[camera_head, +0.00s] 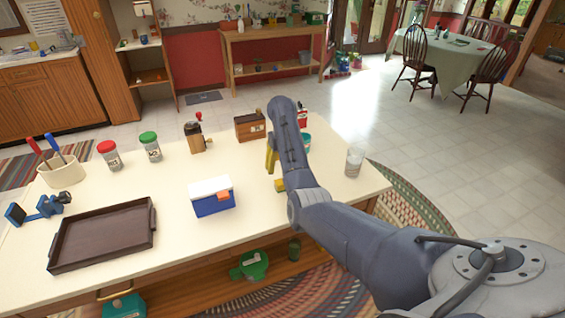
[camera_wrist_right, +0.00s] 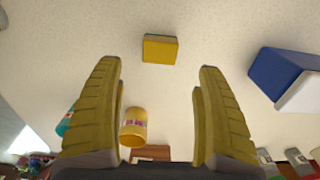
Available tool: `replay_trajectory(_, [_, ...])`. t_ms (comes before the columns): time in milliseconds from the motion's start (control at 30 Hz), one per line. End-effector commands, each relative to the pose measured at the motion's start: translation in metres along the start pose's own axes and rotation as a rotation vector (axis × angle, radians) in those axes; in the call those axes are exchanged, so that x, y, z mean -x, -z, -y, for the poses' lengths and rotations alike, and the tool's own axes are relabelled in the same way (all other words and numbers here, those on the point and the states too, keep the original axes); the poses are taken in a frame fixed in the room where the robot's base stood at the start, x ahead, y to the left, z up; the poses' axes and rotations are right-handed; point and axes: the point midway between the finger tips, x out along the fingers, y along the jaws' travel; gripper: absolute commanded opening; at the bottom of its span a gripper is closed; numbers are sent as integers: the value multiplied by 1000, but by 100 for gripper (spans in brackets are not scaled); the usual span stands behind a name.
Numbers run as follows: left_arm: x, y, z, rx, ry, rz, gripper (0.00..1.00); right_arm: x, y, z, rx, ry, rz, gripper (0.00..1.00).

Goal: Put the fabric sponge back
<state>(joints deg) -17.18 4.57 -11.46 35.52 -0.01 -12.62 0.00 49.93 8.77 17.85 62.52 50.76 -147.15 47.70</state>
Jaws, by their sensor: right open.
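The fabric sponge, a small yellow block with a thin teal edge (camera_wrist_right: 160,49), lies on the cream counter beyond my fingertips in the right wrist view. In the head view it shows as a small yellow block (camera_head: 280,185), partly hidden by my arm, to the right of the blue and white cooler (camera_head: 212,198). My right gripper (camera_wrist_right: 158,66) is open and empty, with its yellow fingers spread apart above the counter. In the head view the right gripper (camera_head: 271,161) hangs above the counter, mostly hidden behind my wrist. My left gripper is not in view.
A brown tray (camera_head: 103,238), shakers with red and green lids (camera_head: 151,150), a grinder (camera_head: 196,138), a wooden box (camera_head: 250,127) and a glass jar (camera_head: 354,163) stand on the counter. A yellow container (camera_wrist_right: 133,128) is near the left finger. Bare counter surrounds the sponge.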

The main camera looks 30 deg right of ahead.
Motion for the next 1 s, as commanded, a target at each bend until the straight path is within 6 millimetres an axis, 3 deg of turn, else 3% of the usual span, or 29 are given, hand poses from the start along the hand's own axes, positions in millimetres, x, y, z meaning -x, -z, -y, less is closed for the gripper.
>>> replay_trajectory(233, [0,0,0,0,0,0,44,15,0,0,0,1,0,73])
replay_trajectory(1000, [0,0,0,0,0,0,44,16,0,0,0,0,0,73])
